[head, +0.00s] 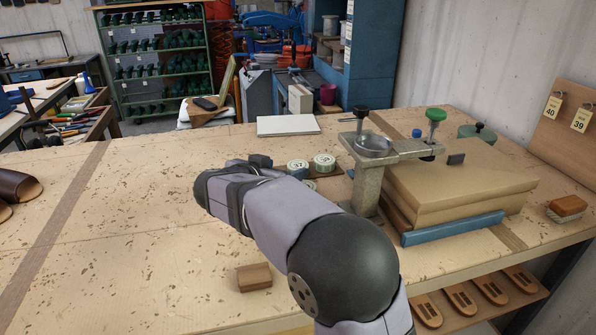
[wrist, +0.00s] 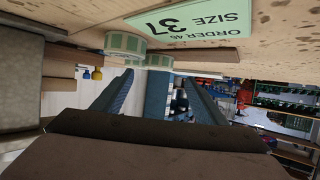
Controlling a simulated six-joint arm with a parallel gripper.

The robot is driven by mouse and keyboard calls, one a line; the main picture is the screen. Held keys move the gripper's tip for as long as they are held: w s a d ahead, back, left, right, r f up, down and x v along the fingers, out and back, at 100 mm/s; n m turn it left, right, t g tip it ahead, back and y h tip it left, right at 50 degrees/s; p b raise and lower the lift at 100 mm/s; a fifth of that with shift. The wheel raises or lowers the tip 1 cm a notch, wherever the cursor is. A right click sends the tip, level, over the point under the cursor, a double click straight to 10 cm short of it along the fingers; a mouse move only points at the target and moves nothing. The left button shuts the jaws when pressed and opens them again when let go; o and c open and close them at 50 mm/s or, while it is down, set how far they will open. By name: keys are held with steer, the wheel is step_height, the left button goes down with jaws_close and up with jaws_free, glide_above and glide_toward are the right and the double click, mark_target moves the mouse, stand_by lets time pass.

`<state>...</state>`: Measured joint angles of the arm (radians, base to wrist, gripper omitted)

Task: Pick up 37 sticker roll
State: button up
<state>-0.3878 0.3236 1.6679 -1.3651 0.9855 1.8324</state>
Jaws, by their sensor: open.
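The sticker roll with a label that reads like 37 (head: 297,167) stands on the table just right of my wrist in the head view. In the head view my arm hides the fingers.
A green card reading "ORDER 46 SIZE 37" (wrist: 195,20) lies near the rolls. A metal press stand (head: 368,180) and a brown block stack (head: 455,185) stand right of the rolls. A small wooden block (head: 254,277) lies in front. The table's left part is mostly clear.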

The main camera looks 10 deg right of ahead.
mark_target(298, 164)
steer(key=shift+p+x, duration=1.3)
steer(key=shift+x, duration=2.1)
steer(key=shift+s, duration=0.1)
steer(key=c, duration=1.1)
steer(key=shift+c, duration=0.2)
steer(key=shift+r, duration=0.1)
step_height(298, 164, up, 10)
